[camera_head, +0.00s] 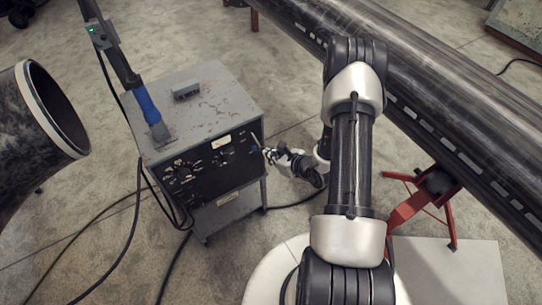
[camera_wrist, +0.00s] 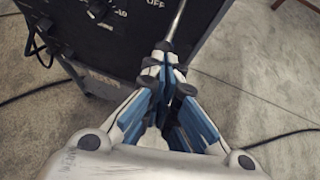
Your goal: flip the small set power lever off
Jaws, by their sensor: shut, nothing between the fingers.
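The small set is a grey box (camera_head: 205,100) with a black front panel (camera_head: 215,165) carrying several knobs. In the wrist view its panel (camera_wrist: 60,22) fills the upper left, with white lettering that includes "OFF". A thin metal lever (camera_wrist: 178,20) runs up from just beyond my fingertips, near the panel's right edge. My gripper (camera_wrist: 166,52) is shut and empty, its tips at or very close to the lever's lower end; I cannot tell whether they touch. In the head view my gripper (camera_head: 270,155) is at the right end of the panel.
A large dark pipe (camera_head: 440,110) crosses the upper right, above a red stand (camera_head: 420,205). An open pipe end (camera_head: 55,110) is at the left. A blue-handled tool (camera_head: 148,105) rests on the set's top. Cables lie on the concrete floor.

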